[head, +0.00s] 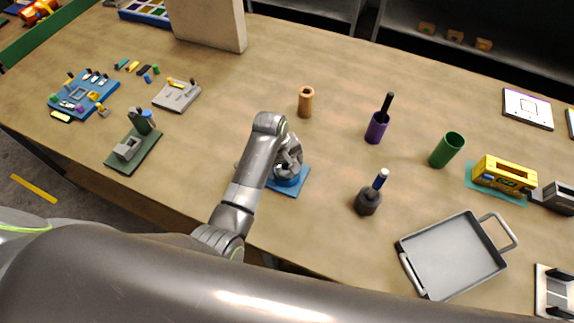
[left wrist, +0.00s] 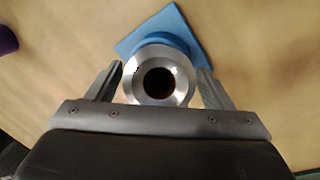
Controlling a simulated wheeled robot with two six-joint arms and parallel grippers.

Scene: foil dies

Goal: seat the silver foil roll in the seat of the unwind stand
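The silver foil roll (left wrist: 134,91) shows end-on in the left wrist view, a bright metal ring with a dark bore. My left gripper (left wrist: 160,72) has one finger on each side of it, close against its sides, and appears shut on it. The unwind stand is a blue square plate with a round blue part (left wrist: 178,40), directly behind the roll. In the head view the stand's blue plate (head: 300,184) shows under my left gripper (head: 287,172), which hides most of the roll. Whether the roll rests in the seat is hidden. My right gripper is not in view.
A grey tray (head: 452,257) lies at front right. A green fixture (head: 133,153) is left. Table around the stand is clear.

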